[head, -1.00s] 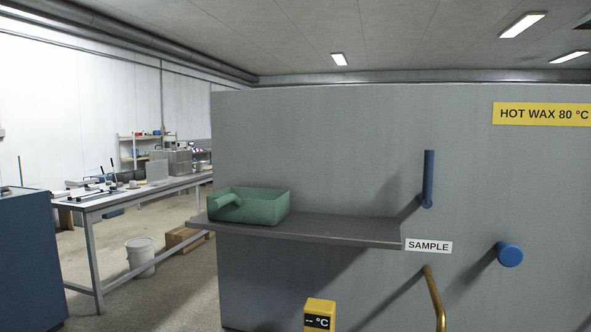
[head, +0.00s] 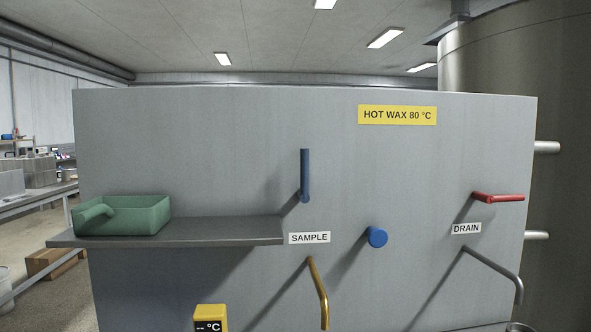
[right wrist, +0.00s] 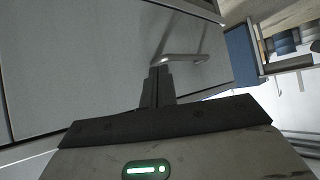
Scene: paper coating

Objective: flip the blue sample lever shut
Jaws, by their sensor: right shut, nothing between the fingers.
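The blue sample lever (head: 305,174) stands upright on the grey panel in the head view, above the white SAMPLE label (head: 310,238). A brass spout (head: 319,290) comes out below that label. My right gripper (right wrist: 158,72) shows in the right wrist view, its fingers together with nothing between them. A bent metal bar (right wrist: 185,57) on a grey surface lies just beyond its fingertips; I cannot tell whether they touch. The lever does not show in the right wrist view. Neither gripper shows in the head view.
A grey shelf (head: 200,231) juts out left of the lever and carries a green open box (head: 140,215). A blue round knob (head: 377,237) sticks out at right. A red lever (head: 498,197) lies horizontal above the DRAIN label (head: 466,229). A yellow temperature display (head: 211,317) is below.

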